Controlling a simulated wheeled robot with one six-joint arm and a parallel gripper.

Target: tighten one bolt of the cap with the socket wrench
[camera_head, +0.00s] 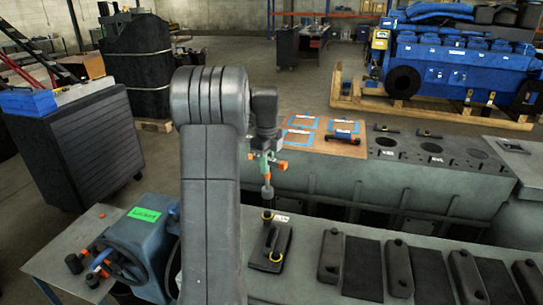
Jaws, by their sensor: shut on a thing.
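My gripper (262,143) is in the middle of the camera_head view, pointing down, partly hidden by my grey arm. It is shut on the socket wrench (267,190), whose grey shaft hangs below an orange and green part. The cap (283,240) is a dark block on the grey bench below. A yellow ring shows around its near bolt (275,256). A second yellow ring shows at the far bolt (268,215), under the wrench's lower end. The wrench looks upright over that far bolt; I cannot tell whether it is seated on it.
More dark caps (331,256) and black plates stand in a row to the right. Behind is a grey engine block (400,180) with a brown board (330,143) on top. A blue machine (143,245) and a small table (70,250) are at the lower left.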

